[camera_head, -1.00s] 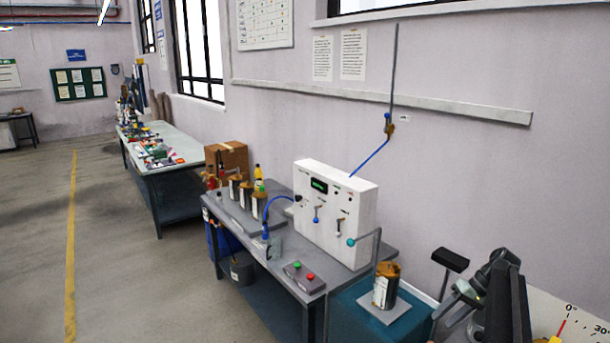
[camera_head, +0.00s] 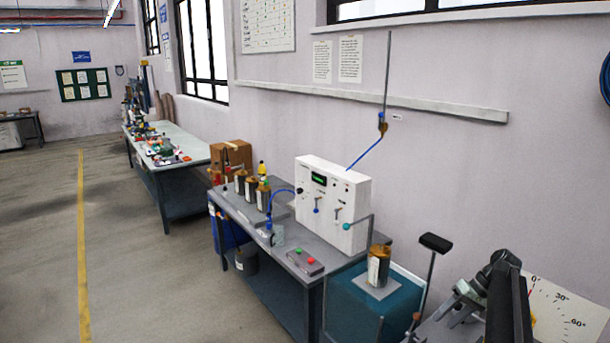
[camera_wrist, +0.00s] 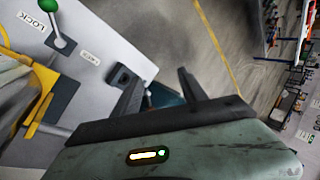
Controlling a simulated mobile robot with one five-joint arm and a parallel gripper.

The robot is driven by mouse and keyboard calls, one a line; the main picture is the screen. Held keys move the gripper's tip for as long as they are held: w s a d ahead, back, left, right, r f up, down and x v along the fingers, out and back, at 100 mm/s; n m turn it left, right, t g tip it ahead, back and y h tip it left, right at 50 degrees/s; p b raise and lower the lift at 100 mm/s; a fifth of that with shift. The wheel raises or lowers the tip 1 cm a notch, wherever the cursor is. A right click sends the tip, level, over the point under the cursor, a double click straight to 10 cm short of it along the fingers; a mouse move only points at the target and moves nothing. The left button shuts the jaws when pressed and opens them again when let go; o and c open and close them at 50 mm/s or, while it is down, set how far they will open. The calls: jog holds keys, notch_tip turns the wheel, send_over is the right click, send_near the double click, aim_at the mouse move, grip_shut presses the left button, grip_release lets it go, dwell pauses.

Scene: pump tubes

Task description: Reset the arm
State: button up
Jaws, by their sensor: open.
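My gripper (camera_wrist: 153,72) shows in the wrist view, with its two dark fingers spread apart and nothing between them. Behind the fingers are grey floor and a dark teal patch that I cannot make out. A pale panel (camera_wrist: 90,35) marked LOCK, with a green-knobbed lever (camera_wrist: 60,38), is at the left of that view. I cannot clearly make out my gripper in the head view. There, a white pump box (camera_head: 328,205) with a small display stands on a grey bench (camera_head: 225,205). Several dark bottles (camera_head: 250,190) stand left of it.
A teal block (camera_head: 350,310) carrying an amber bottle (camera_head: 378,265) stands right of the bench. A dial board (camera_head: 560,310) and dark metal parts are at the lower right. A yellow part (camera_wrist: 42,95) is close to my gripper's left. Open floor (camera_head: 140,270) lies at left.

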jog(key=s+a+f+n+g+h+b, duration=0.1)
jog(key=a+f+b, duration=0.2)
jog(key=a, duration=0.7)
jog(key=a+f+n+g+b, duration=0.1)
jog(key=a+f+n+b, duration=0.2)
jog(key=a, duration=0.6)
jog(key=s+a+f+m+h+b, duration=0.1)
jog(key=s+a+f+h+b, duration=0.25)
jog(key=s+a+f, duration=0.55)
jog(key=s+m, duration=0.1)
jog(key=s+m+t+h, duration=0.1)
jog(key=s+d+r+m+t+h, duration=0.1)
jog(key=shift+s+r, duration=0.1)
jog(key=shift+s, duration=0.3)
